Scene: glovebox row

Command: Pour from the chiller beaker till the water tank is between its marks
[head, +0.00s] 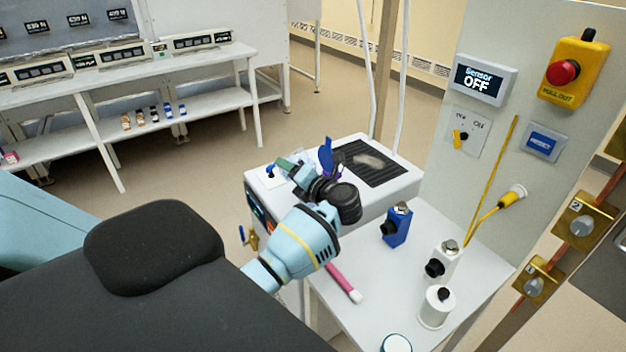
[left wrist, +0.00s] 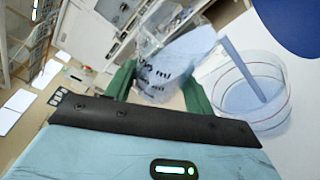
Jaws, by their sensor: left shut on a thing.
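My left gripper (head: 292,170) is over the back left of the white chiller (head: 400,183). In the left wrist view its green fingers (left wrist: 160,88) are shut on the clear beaker (left wrist: 180,62), which carries dark "ml" print. The beaker is tilted, and a pale blue stream (left wrist: 240,68) runs from its lip into the round, clear water tank (left wrist: 277,108). Thin ring marks, one red, show on the tank wall; I cannot tell the exact water level against them. A blue lid (head: 326,152) stands open by the tank; it also shows in the left wrist view (left wrist: 290,22). My right gripper is not in view.
A white table (head: 400,290) holds a blue bottle (head: 397,228), white bottles (head: 436,308) and a pink-and-white stick (head: 343,283). A panel at right carries a "Sensor OFF" display (head: 480,78) and a red stop button (head: 563,72). Shelves stand at back left.

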